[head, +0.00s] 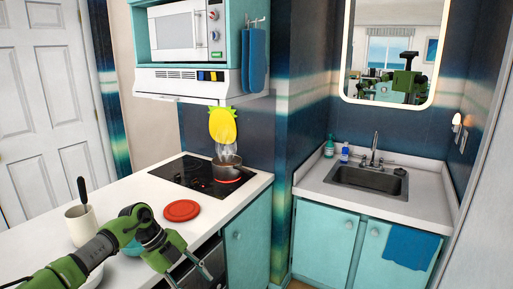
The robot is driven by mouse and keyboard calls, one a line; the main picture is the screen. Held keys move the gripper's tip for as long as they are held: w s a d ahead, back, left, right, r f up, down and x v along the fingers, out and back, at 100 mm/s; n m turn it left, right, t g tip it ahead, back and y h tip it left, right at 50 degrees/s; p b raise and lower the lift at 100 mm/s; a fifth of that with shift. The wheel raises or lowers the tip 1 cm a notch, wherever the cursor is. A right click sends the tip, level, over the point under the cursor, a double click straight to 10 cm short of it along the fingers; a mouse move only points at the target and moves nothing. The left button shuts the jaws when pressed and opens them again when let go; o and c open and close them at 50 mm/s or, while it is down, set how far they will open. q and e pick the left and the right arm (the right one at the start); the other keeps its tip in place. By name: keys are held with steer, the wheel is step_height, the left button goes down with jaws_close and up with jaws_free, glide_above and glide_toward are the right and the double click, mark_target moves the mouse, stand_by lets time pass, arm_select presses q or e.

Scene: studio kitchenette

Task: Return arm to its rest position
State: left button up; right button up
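My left arm, green and black, reaches in from the lower left over the white counter (146,192). Its gripper (192,277) hangs at the bottom of the head view, by the counter's front edge. Its fingers look spread apart, with nothing visible between them; their ends are near the picture's lower edge. My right gripper is not in view.
A cream mug (80,227) with a dark-handled utensil, a partly hidden teal bowl (132,248) and a red lid (181,210) are near my arm. A steaming pot (227,168) stands on the black cooktop (188,176). The sink (368,180) is at right.

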arm_select(q)
steer(key=d+f+n+t+h, duration=0.5)
steer(key=d+f+t+h, duration=0.15)
steer(key=d+f, duration=0.45)
steer(key=s+a+f+n+t+y, duration=0.25)
steer(key=s+a+f+n, duration=0.2)
steer(key=f, duration=0.55)
steer(key=s+a+f+n+t+y, duration=0.2)
steer(key=s+a+f+n+y, duration=0.25)
steer(key=f, duration=0.55)
steer(key=s+a+f+n+g+y, duration=0.2)
steer(key=s+a+f+n, duration=0.1)
steer(key=s+f, duration=0.55)
steer(key=s+a+f+n+g+y, duration=0.1)
steer(key=s+a+f+n+g, duration=0.3)
steer(key=s, duration=0.7)
steer(key=s+a+f+n+y, duration=0.1)
steer(key=s+a+f+y, duration=0.1)
steer(key=s+f, duration=0.6)
steer(key=s+f+n+g, duration=0.1)
steer(key=s+g, duration=0.3)
steer(key=s, duration=1.4)
steer(key=shift+s+d+f, duration=0.15)
steer(key=shift+f, duration=0.45)
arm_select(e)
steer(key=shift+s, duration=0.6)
